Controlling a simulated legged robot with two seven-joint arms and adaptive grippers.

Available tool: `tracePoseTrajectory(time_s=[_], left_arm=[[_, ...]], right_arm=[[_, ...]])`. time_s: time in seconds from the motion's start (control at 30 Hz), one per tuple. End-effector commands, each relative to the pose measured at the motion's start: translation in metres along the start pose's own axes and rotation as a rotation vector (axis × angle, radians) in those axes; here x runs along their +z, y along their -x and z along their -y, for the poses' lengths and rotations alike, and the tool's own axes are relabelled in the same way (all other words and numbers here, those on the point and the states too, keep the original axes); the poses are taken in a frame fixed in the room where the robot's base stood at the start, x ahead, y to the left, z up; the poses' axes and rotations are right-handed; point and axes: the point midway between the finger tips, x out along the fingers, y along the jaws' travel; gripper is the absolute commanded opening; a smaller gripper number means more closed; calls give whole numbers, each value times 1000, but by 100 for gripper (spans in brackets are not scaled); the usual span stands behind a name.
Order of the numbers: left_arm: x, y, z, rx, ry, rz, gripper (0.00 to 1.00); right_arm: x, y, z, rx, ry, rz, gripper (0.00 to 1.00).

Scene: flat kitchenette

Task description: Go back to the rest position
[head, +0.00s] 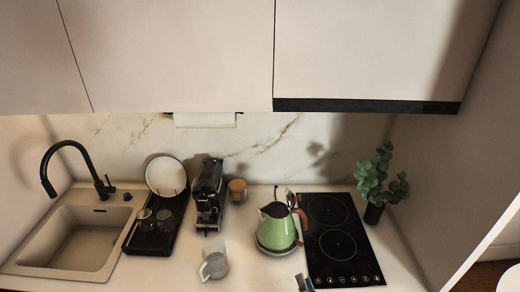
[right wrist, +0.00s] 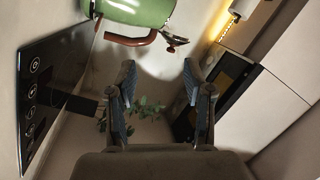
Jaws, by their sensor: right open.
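My right gripper (head: 305,284) shows only as fingertips at the bottom edge of the head view, in front of the green kettle and beside the hob's left edge. In the right wrist view my right gripper (right wrist: 158,82) is open, with nothing between its two fingers. The green kettle (head: 275,234) stands upright on the counter, left of the hob. Its body (right wrist: 145,9) and red-brown handle (right wrist: 130,40) show at the top of the right wrist view, apart from the fingertips. My left gripper is not in view.
The black hob (head: 338,268) and a plant in a dark vase (head: 373,213) are at the right. A glass mug (head: 215,266) stands left of the kettle. A coffee machine (head: 208,192), black tray (head: 154,240) and sink (head: 75,246) lie further left. Cabinets (head: 365,50) hang above.

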Motion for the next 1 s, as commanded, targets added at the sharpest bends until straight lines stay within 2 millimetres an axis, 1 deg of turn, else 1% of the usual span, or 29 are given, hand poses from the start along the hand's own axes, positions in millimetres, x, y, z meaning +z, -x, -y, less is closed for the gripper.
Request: tracePoseTrajectory(time_s=[0.17,0.23,0.27,0.37,0.4,0.5,0.6,0.7,0.87,0.9,1.0], left_arm=[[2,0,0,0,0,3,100],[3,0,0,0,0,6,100],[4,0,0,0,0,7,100],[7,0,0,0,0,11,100],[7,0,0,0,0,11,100],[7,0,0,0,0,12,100],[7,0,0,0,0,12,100],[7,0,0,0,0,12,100],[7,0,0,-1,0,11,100],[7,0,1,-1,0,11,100],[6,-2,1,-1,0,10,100]], right_arm=[[30,26,-27,146,183,186,52],[42,42,-41,216,270,282,52],[47,50,-48,248,311,326,52],[62,85,-71,362,450,492,52],[66,100,-80,406,500,559,52],[72,138,-98,501,609,714,52],[73,173,-111,580,690,850,52],[72,206,-120,649,753,975,52],[66,257,-127,744,827,1164,52],[67,264,-132,759,836,1197,52],[86,257,-162,760,828,1203,52]])
